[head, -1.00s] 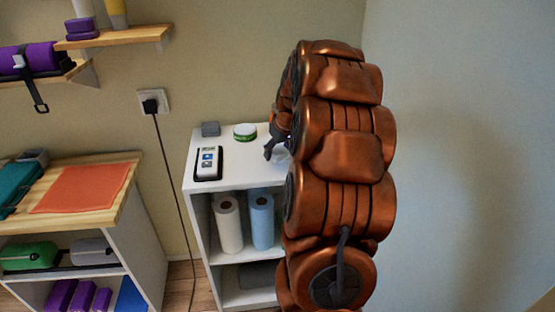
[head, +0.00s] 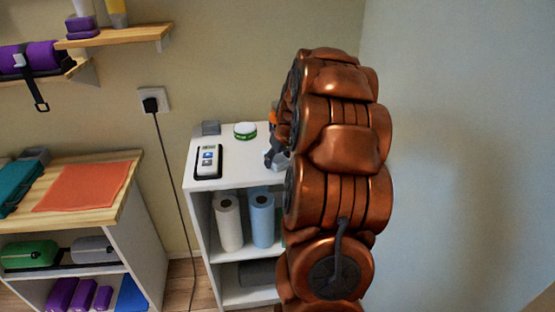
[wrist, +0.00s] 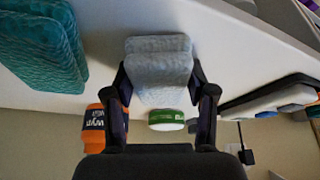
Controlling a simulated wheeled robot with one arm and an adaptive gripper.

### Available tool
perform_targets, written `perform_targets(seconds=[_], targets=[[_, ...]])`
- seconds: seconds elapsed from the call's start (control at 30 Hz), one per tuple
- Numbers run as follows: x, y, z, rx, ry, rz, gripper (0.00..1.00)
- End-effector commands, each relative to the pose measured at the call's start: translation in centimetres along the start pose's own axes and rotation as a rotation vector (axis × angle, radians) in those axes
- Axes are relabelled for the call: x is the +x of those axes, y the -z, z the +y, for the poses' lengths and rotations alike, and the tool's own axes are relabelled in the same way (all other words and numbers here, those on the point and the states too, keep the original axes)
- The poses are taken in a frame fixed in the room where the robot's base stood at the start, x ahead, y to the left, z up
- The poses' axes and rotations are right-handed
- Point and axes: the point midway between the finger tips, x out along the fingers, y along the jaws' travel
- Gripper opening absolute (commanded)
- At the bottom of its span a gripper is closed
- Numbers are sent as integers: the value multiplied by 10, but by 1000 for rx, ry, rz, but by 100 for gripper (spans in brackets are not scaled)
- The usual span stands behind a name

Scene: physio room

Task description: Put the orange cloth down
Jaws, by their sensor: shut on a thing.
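In the wrist view my gripper (wrist: 163,92) is shut on a grey textured folded cloth (wrist: 158,66), held between its two fingertips. The held cloth looks grey, not orange. A flat orange sheet (head: 83,187) lies on the wooden bench top at left in the head view, well away from my gripper. In the head view my arm hides most of the gripper and the held cloth. Whether the grey cloth touches the white shelf top (wrist: 215,30) I cannot tell.
A green-and-white tin (wrist: 166,120), an orange item with a black label (wrist: 94,128) and a teal folded cloth (wrist: 38,48) are near my gripper. A remote-like device (head: 208,160) and a small grey block (head: 211,128) also sit on the white shelf unit.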

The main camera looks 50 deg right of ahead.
Motion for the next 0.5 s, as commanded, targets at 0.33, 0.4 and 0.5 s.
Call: perform_targets(seconds=[0.33, 0.4, 0.5], targets=[[6, -5, -1, -1, 5, -13, 80], [5, -5, -1, -1, 5, -12, 80], [5, -4, -1, 0, 4, -11, 80]])
